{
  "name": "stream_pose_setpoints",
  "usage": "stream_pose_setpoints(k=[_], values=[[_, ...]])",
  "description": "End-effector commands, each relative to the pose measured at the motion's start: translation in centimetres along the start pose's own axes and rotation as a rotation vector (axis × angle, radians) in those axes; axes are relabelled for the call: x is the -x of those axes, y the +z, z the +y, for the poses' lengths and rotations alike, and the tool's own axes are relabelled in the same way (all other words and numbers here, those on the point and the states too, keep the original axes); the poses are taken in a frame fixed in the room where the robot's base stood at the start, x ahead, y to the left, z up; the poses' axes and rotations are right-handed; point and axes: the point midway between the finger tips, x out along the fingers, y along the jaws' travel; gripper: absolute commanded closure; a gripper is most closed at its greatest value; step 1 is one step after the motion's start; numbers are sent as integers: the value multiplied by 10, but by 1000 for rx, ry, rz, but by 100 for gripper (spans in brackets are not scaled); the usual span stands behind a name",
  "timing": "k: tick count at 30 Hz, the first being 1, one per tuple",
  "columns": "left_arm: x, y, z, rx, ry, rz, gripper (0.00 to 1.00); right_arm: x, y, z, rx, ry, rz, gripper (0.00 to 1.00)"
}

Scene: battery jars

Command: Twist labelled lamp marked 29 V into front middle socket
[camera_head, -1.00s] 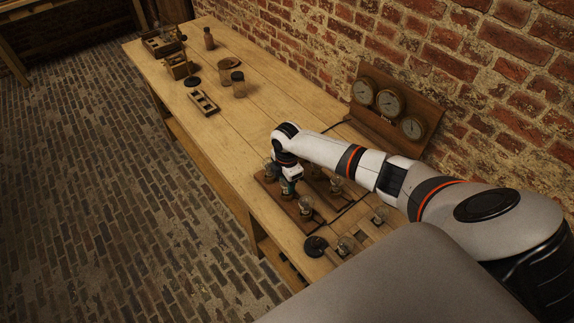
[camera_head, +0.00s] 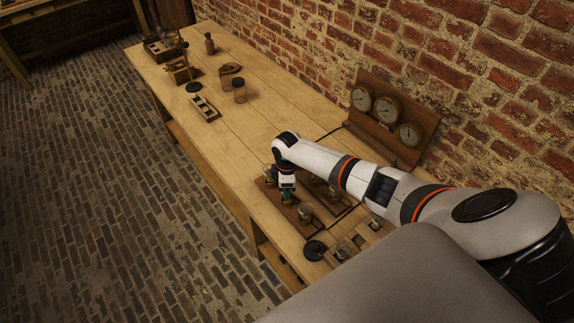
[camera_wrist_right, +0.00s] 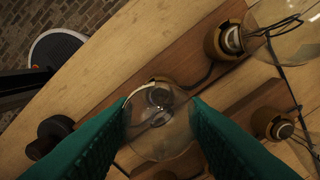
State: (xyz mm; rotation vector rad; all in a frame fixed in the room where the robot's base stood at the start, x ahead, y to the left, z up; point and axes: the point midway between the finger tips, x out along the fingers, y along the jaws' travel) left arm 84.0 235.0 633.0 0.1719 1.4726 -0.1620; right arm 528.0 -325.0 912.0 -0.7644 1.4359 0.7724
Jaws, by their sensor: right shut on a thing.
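My right gripper (camera_head: 288,197) points down over the front wooden socket board (camera_head: 322,229). In the right wrist view its teal fingers (camera_wrist_right: 162,130) are shut on a clear glass lamp (camera_wrist_right: 160,145). The lamp is seen from above, with a brass socket or base under it; I cannot tell how deep it sits. No label or 29 V mark is readable. Another lamp (camera_head: 305,212) stands on the same board, to the right of the gripper. My left gripper is not in view.
Another lamp (camera_wrist_right: 285,28) in a brass socket is close to the right finger. A black knob (camera_wrist_right: 55,130) is at the left. Three gauges (camera_head: 386,110) stand on a board by the brick wall.

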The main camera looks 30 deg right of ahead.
Motion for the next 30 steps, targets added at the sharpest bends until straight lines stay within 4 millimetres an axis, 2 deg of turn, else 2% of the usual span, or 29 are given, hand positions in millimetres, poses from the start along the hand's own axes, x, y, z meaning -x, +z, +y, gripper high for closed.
stream_pose_setpoints(k=[5,6,9,10,18,22,26,30], values=[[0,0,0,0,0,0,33,0,0,0,0,0,0,87],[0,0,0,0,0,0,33,0,0,0,0,0,0,53],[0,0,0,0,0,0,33,0,0,0,1,0,0,37],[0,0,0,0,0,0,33,0,0,0,1,0,0,34],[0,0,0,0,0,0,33,0,0,0,2,-1,0,34],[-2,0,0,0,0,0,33,8,0,-1,2,-1,-1,34],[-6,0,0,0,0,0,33,27,0,-1,3,-4,-2,34],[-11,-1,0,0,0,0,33,58,0,-1,4,-5,-2,34]])
